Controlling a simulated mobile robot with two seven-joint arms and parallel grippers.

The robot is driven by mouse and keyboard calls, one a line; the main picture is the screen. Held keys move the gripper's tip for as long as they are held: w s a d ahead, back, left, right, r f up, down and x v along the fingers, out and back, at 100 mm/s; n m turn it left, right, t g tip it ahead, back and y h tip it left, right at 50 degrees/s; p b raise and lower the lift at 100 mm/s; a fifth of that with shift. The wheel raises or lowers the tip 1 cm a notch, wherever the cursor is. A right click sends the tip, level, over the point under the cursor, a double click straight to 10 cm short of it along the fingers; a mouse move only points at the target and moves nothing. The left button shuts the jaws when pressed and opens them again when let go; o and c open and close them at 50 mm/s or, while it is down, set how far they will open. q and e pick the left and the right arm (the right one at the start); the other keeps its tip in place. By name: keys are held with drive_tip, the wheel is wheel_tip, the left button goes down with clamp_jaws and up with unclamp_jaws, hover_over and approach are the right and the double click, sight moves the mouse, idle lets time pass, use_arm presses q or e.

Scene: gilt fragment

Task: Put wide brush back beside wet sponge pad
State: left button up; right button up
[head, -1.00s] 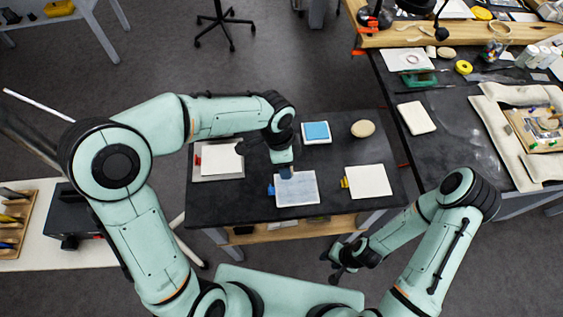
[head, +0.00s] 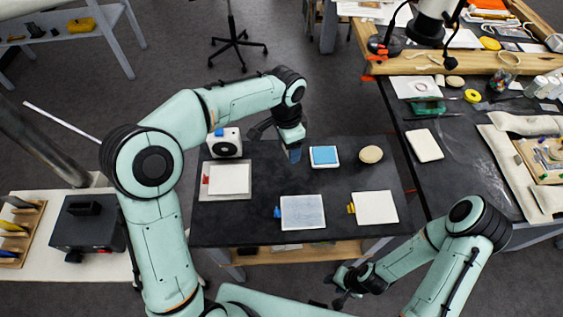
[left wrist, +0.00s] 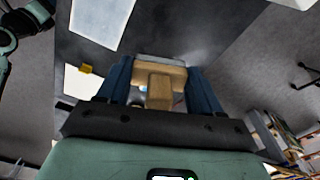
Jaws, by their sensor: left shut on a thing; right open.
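The wet sponge pad (head: 324,155) is a blue block in a shallow white tray near the back of the dark table. My left gripper (head: 293,154) is just left of it, above the table. In the left wrist view the gripper (left wrist: 158,92) is shut on the wide brush (left wrist: 160,76), with its tan wooden body between the blue fingers and a pale grey edge at the far end. In the head view the brush is too hidden to make out. My right gripper (head: 345,284) is open and empty, low in front of the table.
A bluish sheet (head: 302,212) with a blue clip, a white sheet (head: 376,208) with a yellow clip and a pale sheet on a board (head: 228,179) lie on the table. A round tan object (head: 371,154) sits right of the sponge. A white device (head: 225,143) stands at the back left.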

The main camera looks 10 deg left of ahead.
use_arm(q)
drive_tip(key=w+a+r+n, duration=0.4)
drive_tip(key=w+r, duration=0.2)
drive_tip(key=shift+n, duration=0.5)
drive_tip(key=f, duration=0.5)
drive_tip(key=f+b, duration=0.1)
drive_tip(key=f, duration=0.4)
drive_tip(key=a+f, duration=0.1)
drive_tip(key=f, duration=0.3)
drive_tip(key=shift+w+f, duration=0.15)
drive_tip(key=shift+f, duration=0.25)
drive_tip(key=shift+f+b, duration=0.45)
drive_tip(key=shift+f, duration=1.95)
use_arm(e)
drive_tip(key=shift+s+f, duration=1.15)
drive_tip(key=shift+s, duration=0.1)
use_arm(q)
drive_tip(key=shift+f, duration=0.15)
drive_tip(key=o, duration=0.9)
drive_tip(key=shift+o, duration=0.2)
